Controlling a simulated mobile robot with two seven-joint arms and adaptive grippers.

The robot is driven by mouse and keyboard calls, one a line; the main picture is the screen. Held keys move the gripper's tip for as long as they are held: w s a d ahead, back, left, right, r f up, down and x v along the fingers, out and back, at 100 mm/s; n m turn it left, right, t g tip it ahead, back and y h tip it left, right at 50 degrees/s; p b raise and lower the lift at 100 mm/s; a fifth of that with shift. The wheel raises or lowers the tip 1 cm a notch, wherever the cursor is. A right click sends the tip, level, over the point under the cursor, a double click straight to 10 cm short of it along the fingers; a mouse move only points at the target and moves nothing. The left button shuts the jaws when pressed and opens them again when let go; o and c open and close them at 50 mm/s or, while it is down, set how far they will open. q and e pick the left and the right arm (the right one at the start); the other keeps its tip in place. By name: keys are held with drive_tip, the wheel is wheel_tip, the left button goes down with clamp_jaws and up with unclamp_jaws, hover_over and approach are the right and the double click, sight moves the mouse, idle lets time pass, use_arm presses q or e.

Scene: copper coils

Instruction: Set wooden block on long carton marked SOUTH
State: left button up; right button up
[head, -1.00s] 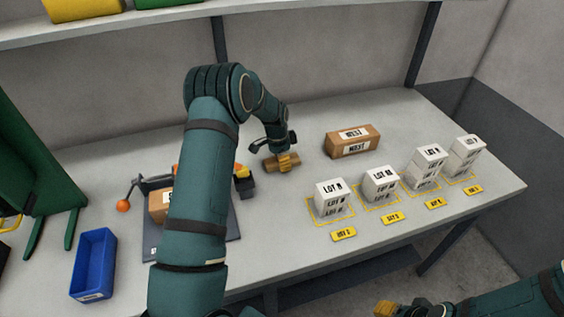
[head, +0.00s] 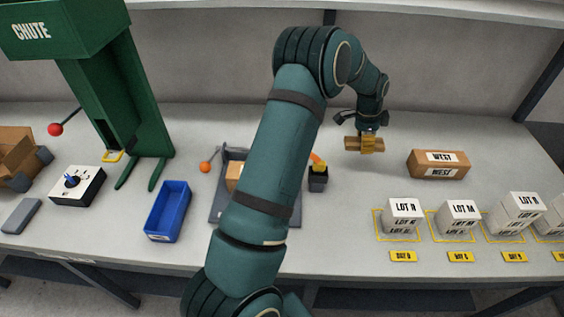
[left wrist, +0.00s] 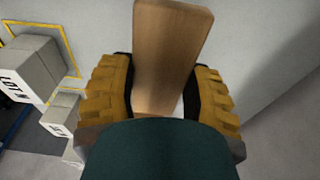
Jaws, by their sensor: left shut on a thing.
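My left gripper (head: 367,141) is shut on the wooden block (head: 352,144) and holds it level, a little above the table, left of the carton marked WEST (head: 438,164). In the left wrist view the block (left wrist: 172,50) stands between the two yellow finger pads (left wrist: 165,100). A brown carton (head: 233,175) lies on a dark grey platform, mostly hidden behind my left arm. Its label is hidden now; in the earlier head view it starts with S. My right gripper is out of view.
Several white LOT boxes (head: 403,215) stand in yellow outlines at the right front. A blue bin (head: 168,210), green chute (head: 120,95), switch box (head: 78,186) and open cardboard box (head: 20,155) are on the left. An orange-knobbed lever (head: 205,167) is beside the platform.

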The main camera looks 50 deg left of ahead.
sight(234, 169)
use_arm(q)
drive_tip(key=s+a+r+p, duration=0.2)
drive_tip(key=s+a+r, duration=0.15)
drive_tip(key=s, duration=0.65)
drive_tip(key=s+a+r+p, duration=0.2)
drive_tip(key=s+a, duration=0.3)
drive_tip(key=s, duration=0.5)
drive_tip(key=s+a+r+p, duration=0.2)
drive_tip(key=s+a, duration=0.2)
drive_tip(key=s, duration=0.6)
drive_tip(key=f, duration=0.4)
drive_tip(key=f+b, duration=0.1)
drive_tip(key=f, duration=0.4)
drive_tip(key=shift+s+a+f, duration=0.1)
drive_tip(key=shift+s+a, duration=0.1)
drive_tip(key=shift+f+b, duration=0.15)
drive_tip(key=shift+b, duration=0.15)
drive_tip(key=o, duration=1.1)
